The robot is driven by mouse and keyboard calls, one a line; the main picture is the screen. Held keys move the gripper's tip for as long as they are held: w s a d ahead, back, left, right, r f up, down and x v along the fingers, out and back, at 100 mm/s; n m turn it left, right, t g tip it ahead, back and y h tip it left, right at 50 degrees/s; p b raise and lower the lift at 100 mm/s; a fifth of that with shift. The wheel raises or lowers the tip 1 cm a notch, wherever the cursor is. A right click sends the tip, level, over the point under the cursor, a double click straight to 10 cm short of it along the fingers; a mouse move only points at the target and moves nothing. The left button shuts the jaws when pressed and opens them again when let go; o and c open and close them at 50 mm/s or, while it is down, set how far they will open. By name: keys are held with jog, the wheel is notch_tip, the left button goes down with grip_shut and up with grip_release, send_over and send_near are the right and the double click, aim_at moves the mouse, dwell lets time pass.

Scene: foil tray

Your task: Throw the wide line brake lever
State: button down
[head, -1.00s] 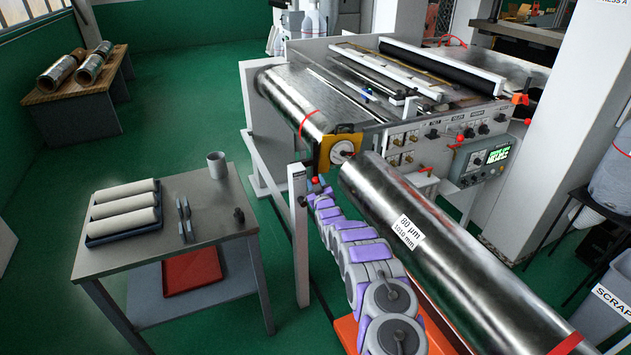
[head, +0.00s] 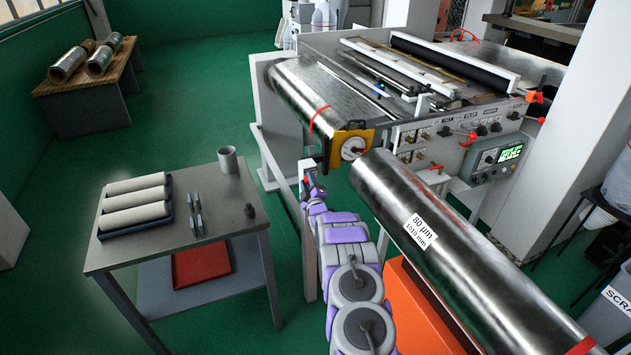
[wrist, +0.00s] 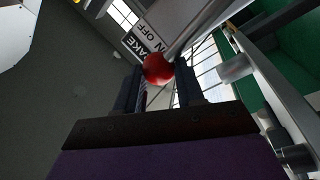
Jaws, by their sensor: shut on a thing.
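The brake lever has a round red knob (wrist: 157,68) and a pale metal rod (wrist: 195,28) that runs up and right from it in the wrist view. My gripper (wrist: 158,85) is shut on the knob, with a dark finger on each side. A black and white sign (wrist: 137,48) behind the knob shows parts of words, "AKE" and "N OFF". In the head view my gripper (head: 311,190) is at the top of a narrow grey post (head: 308,255) in front of the roll stand. The knob is a small red spot there, and the rod is mostly hidden.
A large foil roll (head: 455,260) lies close to the right of my arm, above an orange base (head: 425,310). The coating machine (head: 400,125) is behind. A grey side table (head: 235,190) with a tray of white rolls and a cup stands left. Green floor is clear between.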

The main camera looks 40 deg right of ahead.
jog(key=shift+w+a+f+n+t+y+p, duration=0.15)
jog(key=shift+a+f+n+p, duration=0.25)
jog(key=shift+a+n, duration=0.4)
jog(key=shift+w+a+f+n+t+y+p, duration=0.1)
jog(key=shift+a+f+n+p, duration=0.3)
jog(key=shift+n, duration=0.65)
jog(key=shift+w+a+f+n+t+y+p, duration=0.1)
jog(key=shift+a+f+n+y+p, duration=0.1)
jog(key=shift+a+f+n, duration=0.5)
jog(key=shift+r+n, duration=0.1)
jog(key=shift+n, duration=0.15)
jog(key=c, duration=1.1)
grip_release()
jog(key=o, duration=0.4)
jog(key=shift+w+d, duration=0.15)
